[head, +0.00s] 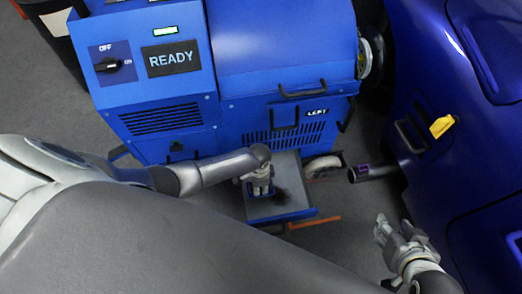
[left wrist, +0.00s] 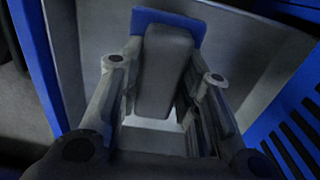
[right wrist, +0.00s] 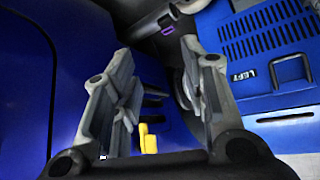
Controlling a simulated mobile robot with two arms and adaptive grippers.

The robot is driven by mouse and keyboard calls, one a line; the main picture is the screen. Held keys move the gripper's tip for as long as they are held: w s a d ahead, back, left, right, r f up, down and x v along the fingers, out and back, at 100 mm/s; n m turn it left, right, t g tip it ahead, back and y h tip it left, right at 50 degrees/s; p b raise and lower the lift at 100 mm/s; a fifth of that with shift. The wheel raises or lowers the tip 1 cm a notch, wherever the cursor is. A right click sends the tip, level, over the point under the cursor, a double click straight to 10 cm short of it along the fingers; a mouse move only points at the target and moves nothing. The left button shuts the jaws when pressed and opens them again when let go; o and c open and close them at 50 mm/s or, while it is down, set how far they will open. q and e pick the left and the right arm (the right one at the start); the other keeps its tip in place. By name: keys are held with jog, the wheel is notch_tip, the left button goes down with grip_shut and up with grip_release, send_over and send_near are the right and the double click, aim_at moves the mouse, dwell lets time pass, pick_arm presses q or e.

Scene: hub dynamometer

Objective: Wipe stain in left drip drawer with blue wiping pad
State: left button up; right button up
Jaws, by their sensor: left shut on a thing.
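The left drip drawer (head: 296,213) is pulled out below the blue cabinet marked LEFT, its grey floor showing. A dark stain (head: 283,194) lies on that floor, just right of my left gripper (head: 261,188). My left gripper points down into the drawer. In the left wrist view its fingers (left wrist: 163,90) are shut on the grey handle of the wiping pad (left wrist: 190,22), whose blue base shows past the handle. I cannot tell whether the pad touches the drawer floor. My right gripper (head: 388,238) is open and empty, right of the drawer; its spread fingers (right wrist: 160,95) fill the right wrist view.
The blue machine (head: 175,75) with a READY display stands behind the drawer. A blue vehicle body (head: 430,60) with a yellow tab (head: 442,125) is at the right. A dark tube with a purple band (head: 372,172) juts out between them.

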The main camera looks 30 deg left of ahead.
pick_arm(q)
jog(key=shift+r, duration=0.2)
jog(key=shift+r+p, duration=1.1)
jog(key=shift+p, duration=0.3)
jog(key=shift+r, duration=0.1)
pick_arm(e)
jog(key=s+d+g+h, duration=0.1)
jog(key=s+d+g, duration=0.1)
jog(key=s+g, duration=0.2)
jog(key=shift+s+d+f, duration=0.25)
jog(key=shift+s+f, duration=0.15)
jog(key=shift+s, duration=1.35)
